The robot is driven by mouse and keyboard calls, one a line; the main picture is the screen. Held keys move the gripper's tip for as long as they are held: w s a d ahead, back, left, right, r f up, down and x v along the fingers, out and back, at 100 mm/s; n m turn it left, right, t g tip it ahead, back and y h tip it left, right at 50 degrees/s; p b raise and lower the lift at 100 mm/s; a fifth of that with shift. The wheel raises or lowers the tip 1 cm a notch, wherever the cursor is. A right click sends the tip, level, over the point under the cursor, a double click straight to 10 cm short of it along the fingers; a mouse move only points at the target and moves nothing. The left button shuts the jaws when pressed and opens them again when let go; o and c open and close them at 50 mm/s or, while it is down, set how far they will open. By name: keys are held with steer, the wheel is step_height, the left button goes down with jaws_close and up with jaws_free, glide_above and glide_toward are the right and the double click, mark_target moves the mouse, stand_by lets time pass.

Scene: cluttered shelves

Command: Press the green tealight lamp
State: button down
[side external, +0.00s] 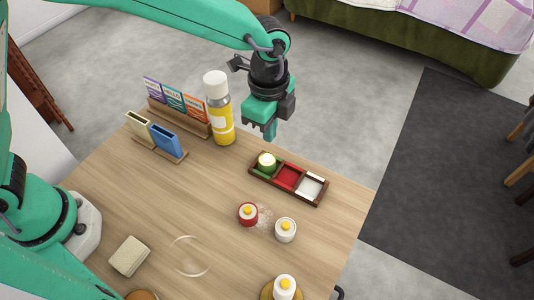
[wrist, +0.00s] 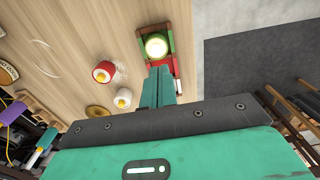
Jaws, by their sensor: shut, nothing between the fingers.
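The green tealight lamp (side external: 267,163) stands upright in the left compartment of a dark brown three-part tray (side external: 318,202). Its top is pale and bright; in the wrist view the lamp (wrist: 156,46) glows from its top. My gripper (side external: 270,136) is shut and empty, pointing down above and just behind the lamp, apart from it. In the wrist view my closed fingers (wrist: 160,76) reach toward the lamp and cover part of the tray. The tray's red and white compartments hold no lamp.
A red lamp (side external: 248,214) and a white lamp (side external: 285,230) stand in front of the tray. Another white lamp (side external: 284,287) is at the front edge. A yellow bottle (side external: 220,112) with a white cap stands left of my gripper. Card holders (side external: 165,142) are at far left.

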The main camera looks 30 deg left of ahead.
step_height(320, 180, up, 8)
steer(key=shift+f, duration=0.25)
